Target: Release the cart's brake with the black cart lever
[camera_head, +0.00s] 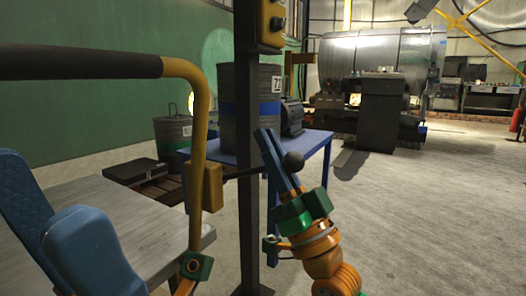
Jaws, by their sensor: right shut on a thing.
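The black cart lever (246,172) is a thin rod with a round black knob (293,160), coming out to the right of a yellow box (206,187) on the cart's yellow handle post (200,120). My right gripper (270,143) has long blue fingers and reaches up from the lower right. It is shut on the lever just left of the knob; its fingers hide part of the rod. My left gripper (62,215) shows only as two large blue fingers, spread apart, at the lower left edge. Nothing shows between them.
The cart's grey deck (150,215) lies at left under a black-gripped handlebar (75,65). A dark column (248,230) stands right behind the lever. A blue table (312,150) with a drum (235,110) stands behind. Open floor (430,220) lies to the right.

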